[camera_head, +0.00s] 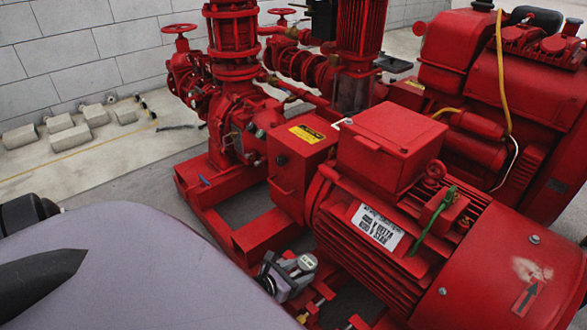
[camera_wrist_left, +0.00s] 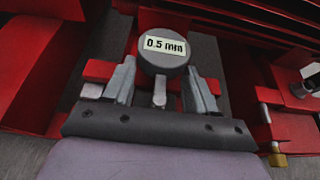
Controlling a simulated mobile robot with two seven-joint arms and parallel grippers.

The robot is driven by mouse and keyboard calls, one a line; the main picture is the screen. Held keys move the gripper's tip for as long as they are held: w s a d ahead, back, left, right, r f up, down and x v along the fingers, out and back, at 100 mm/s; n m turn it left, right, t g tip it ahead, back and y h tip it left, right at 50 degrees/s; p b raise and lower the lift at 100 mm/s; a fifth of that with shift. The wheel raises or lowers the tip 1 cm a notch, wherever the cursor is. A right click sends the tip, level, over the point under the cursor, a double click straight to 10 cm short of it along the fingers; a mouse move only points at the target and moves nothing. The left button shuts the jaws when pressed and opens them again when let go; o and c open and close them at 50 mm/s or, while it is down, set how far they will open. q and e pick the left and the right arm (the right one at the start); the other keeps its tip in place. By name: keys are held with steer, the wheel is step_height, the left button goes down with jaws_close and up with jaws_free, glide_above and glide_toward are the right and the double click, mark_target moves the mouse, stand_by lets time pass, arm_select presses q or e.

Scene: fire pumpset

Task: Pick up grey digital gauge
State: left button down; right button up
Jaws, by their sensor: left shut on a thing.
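The grey digital gauge (camera_wrist_left: 163,62) is round, with a pale display reading 0.5 mm, and shows at the top centre of the left wrist view. In the head view the gauge (camera_head: 307,262) is small, low in the middle, beside the red motor. My left gripper (camera_wrist_left: 160,88) is shut on the gauge, with one finger at each side of its lower part and stem. In the head view the left gripper (camera_head: 285,276) is partly hidden by my pale arm. The gauge's back and underside are hidden. My right gripper is not in view.
The large red motor (camera_head: 455,275) stands close at the right of the gauge. Red frame beams (camera_head: 262,238) lie behind it. Red and brass fittings (camera_wrist_left: 275,145) are at the right in the wrist view. Concrete blocks (camera_head: 70,138) lie by the wall; open floor is at the left.

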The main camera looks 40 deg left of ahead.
arm_select(q)
steer(key=shift+r, duration=0.25)
